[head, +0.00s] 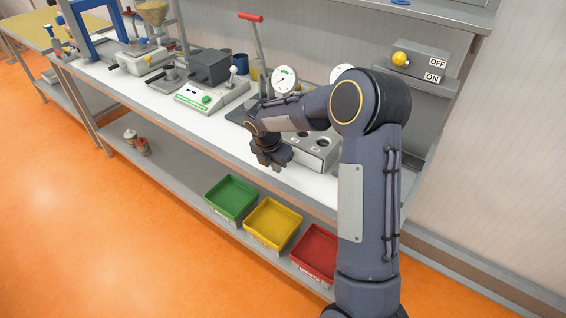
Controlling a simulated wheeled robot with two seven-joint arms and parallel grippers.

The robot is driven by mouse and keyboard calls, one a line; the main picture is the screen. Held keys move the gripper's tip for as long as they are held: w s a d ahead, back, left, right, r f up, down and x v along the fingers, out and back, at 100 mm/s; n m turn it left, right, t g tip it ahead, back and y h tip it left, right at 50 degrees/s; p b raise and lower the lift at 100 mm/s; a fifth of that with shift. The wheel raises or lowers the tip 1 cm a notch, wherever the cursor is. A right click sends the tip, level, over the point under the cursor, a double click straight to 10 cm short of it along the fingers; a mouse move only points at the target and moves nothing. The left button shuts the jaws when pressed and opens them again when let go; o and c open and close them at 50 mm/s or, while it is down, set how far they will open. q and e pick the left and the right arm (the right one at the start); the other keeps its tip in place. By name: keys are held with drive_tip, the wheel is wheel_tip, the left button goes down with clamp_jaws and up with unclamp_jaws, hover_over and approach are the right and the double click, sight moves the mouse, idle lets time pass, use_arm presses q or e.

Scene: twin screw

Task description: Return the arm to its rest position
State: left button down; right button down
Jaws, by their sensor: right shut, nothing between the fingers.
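My right arm rises from the lower right of the head view and bends over the workbench (180,125). Its gripper (272,163) points down near the bench's front edge, shut and empty, in front of a grey metal box with round holes (322,146). My left arm and gripper do not show. The arm hides part of the bench's right end.
A red-handled lever (258,50) and a dial gauge (284,80) stand close behind the gripper. A switch box (418,62) is at the upper right. Green (231,197), yellow (273,223) and red (316,253) trays sit on the lower shelf. The orange floor in front is clear.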

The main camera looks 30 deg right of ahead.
drive_tip(key=v, duration=0.9)
drive_tip(key=shift+d+b, duration=0.15)
drive_tip(key=shift+b, duration=0.25)
drive_tip(key=s+a+r+m+t+y, duration=0.1)
drive_tip(key=s+a+r+m+y, duration=0.15)
drive_tip(key=s+m, duration=0.45)
drive_tip(key=s+a+r+m+t+y, duration=0.1)
drive_tip(key=s+r+m, duration=0.3)
drive_tip(key=s, duration=0.5)
drive_tip(key=s+a+f+m+t+y, duration=0.1)
drive_tip(key=s+a+f+m, duration=0.1)
drive_tip(key=s+m, duration=0.4)
drive_tip(key=s+a+f+m+t+y, duration=0.1)
drive_tip(key=s+a+m+y, duration=0.1)
drive_tip(key=s+a+m, duration=0.3)
drive_tip(key=s+m, duration=0.2)
drive_tip(key=shift+f+m+t, duration=0.3)
drive_tip(key=shift+f+m, duration=0.05)
drive_tip(key=shift+m, duration=0.05)
drive_tip(key=shift+d, duration=0.15)
